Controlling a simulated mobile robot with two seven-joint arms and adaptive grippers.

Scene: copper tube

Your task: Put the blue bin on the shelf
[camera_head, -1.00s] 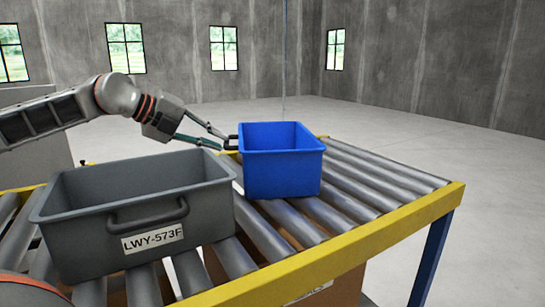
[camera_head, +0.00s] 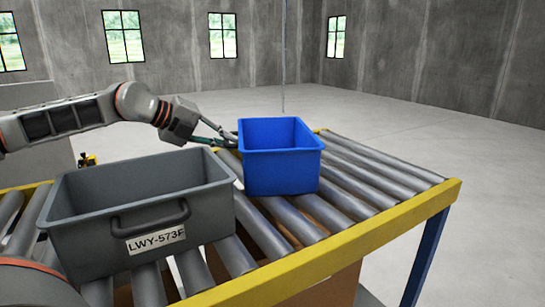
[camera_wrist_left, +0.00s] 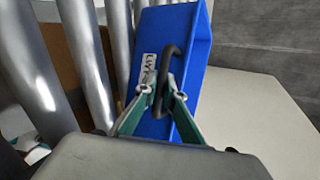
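The blue bin (camera_head: 282,171) stands upright on the roller conveyor (camera_head: 372,229), behind and to the right of the grey bin. My left gripper (camera_head: 234,142) reaches in from the left at the bin's left side. In the left wrist view, the blue bin (camera_wrist_left: 205,65) shows its white label and dark handle (camera_wrist_left: 168,65). The two green fingers of my left gripper (camera_wrist_left: 165,92) stand apart, with the handle between their tips. I cannot tell whether they touch it. My right gripper is not in view. No shelf is recognisable.
A grey bin (camera_head: 90,240) labelled LWY-573F stands on the rollers at front left, close to the blue bin. A yellow rail (camera_head: 350,246) edges the conveyor. Rollers right of the blue bin are clear, and open floor (camera_head: 455,160) lies beyond.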

